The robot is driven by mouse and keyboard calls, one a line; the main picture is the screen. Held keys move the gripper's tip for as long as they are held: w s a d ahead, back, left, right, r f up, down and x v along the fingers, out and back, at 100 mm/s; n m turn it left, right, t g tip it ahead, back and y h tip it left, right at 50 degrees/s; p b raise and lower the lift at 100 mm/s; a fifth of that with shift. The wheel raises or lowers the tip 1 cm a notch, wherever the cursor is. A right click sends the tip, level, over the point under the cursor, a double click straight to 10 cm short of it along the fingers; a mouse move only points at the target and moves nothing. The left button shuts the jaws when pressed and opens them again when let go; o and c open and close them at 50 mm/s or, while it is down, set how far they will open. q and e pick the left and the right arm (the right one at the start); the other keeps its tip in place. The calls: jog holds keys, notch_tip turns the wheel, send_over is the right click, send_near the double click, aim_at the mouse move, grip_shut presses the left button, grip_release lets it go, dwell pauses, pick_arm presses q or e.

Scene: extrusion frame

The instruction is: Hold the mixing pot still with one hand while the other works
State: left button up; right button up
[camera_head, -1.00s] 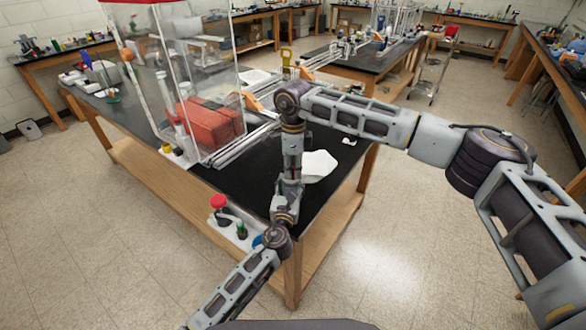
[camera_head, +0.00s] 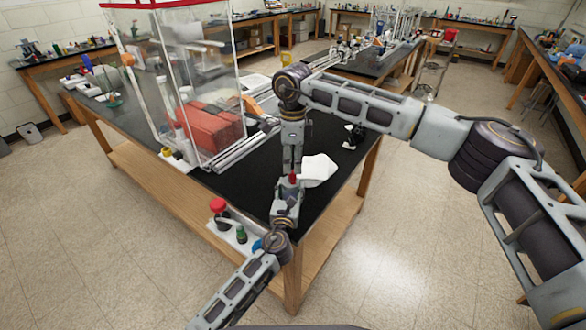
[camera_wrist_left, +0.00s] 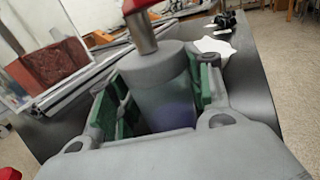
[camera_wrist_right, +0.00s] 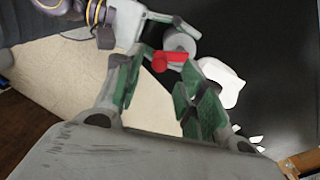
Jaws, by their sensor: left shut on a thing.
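The mixing pot (camera_wrist_left: 160,75) is a grey cylinder. My left gripper (camera_wrist_left: 163,88) is shut on it, with green-padded fingers on both sides. A red-topped metal piece (camera_wrist_left: 147,35) stands at the pot's top; whether it is joined to the pot I cannot tell. The pot's round grey end (camera_wrist_right: 180,42) and the red part (camera_wrist_right: 170,60) also show in the right wrist view. My right gripper (camera_wrist_right: 160,75) is open and empty, its fingers apart close to the red part. In the head view the red part (camera_head: 292,178) shows between my arms, and the pot is mostly hidden.
A white sheet (camera_head: 318,170) lies on the black bench top right of my grippers, with a small black item (camera_head: 353,137) beyond. A clear-walled case with a red block (camera_head: 210,138) stands left. A white holder with a red-topped item (camera_head: 218,205) is at the front edge.

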aim_at(293, 171)
notch_tip(293, 171, up, 7)
dwell(0.4)
dwell(0.6)
jog(key=m, duration=1.2)
jog(key=shift+r, duration=0.2)
dwell(0.4)
jog(key=shift+f, duration=0.15)
dwell(0.3)
jog(key=shift+f, duration=5.9)
